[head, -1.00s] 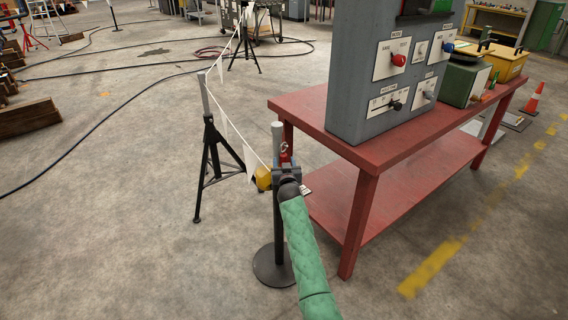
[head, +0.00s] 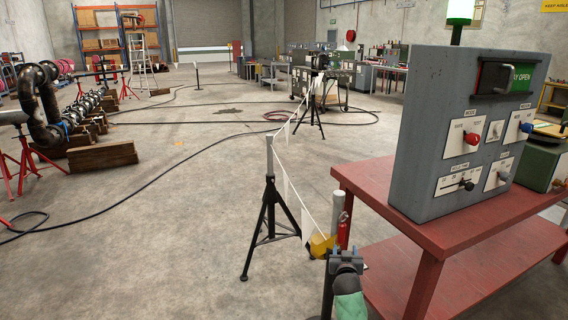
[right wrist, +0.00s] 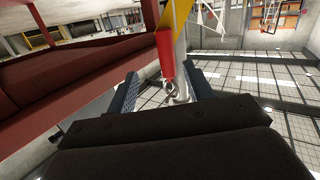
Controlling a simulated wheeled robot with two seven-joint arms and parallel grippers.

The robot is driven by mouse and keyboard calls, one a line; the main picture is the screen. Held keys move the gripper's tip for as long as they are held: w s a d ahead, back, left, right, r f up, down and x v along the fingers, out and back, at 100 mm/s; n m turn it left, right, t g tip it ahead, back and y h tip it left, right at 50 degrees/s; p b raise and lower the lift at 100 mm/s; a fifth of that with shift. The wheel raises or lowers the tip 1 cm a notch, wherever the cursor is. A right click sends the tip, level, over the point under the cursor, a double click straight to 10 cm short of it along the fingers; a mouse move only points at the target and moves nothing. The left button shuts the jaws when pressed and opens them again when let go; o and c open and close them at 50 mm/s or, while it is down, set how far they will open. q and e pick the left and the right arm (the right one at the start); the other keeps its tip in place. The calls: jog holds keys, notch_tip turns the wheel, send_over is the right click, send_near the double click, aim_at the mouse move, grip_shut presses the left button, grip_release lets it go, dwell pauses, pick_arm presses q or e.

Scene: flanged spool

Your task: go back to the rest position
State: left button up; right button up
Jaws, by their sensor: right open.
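My right gripper (head: 345,262) shows low in the head view, at the end of a green-sleeved arm. It is beside a grey post (head: 337,208) that carries a red hook piece (head: 343,232) and a yellow piece (head: 320,245). In the right wrist view the jaws (right wrist: 166,88) stand apart. The red piece (right wrist: 165,58) and the grey post show between or just beyond them; I cannot tell whether they touch. My left gripper is not in view.
A red table (head: 440,210) with a grey control box (head: 455,130) stands close on the right. A white line with flags runs from the post to a black tripod stand (head: 268,225). Dark flanged pipework (head: 40,100) stands at left. Floor at centre-left is open.

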jog(key=s+a+r+n+g+y, duration=0.1)
jog(key=s+a+g, duration=0.2)
jog(key=s, duration=0.5)
jog(key=s+a+r+n+g+y+p, duration=0.1)
jog(key=s+a+g+y, duration=0.15)
jog(key=s, duration=0.65)
jog(key=s+a+r+g, duration=0.1)
jog(key=s+a+g, duration=0.15)
jog(key=s, duration=0.55)
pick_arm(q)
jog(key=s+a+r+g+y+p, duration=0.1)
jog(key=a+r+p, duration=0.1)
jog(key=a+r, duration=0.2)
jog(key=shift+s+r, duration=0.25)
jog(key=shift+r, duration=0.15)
pick_arm(e)
jog(key=s+a+f+g, duration=0.1)
jog(key=s+f, duration=0.3)
jog(key=s, duration=0.7)
jog(key=s+a+f+n+g+y, duration=0.1)
jog(key=s+a+f+g, duration=0.1)
jog(key=s, duration=0.9)
jog(key=s+a+f+n+g, duration=0.1)
jog(key=s+f+g, duration=0.2)
jog(key=s, duration=0.9)
notch_tip(320, 180, down, 3)
jog(key=shift+a+r+y, duration=0.15)
jog(key=shift+a+y, duration=0.1)
jog(key=shift+y, duration=0.1)
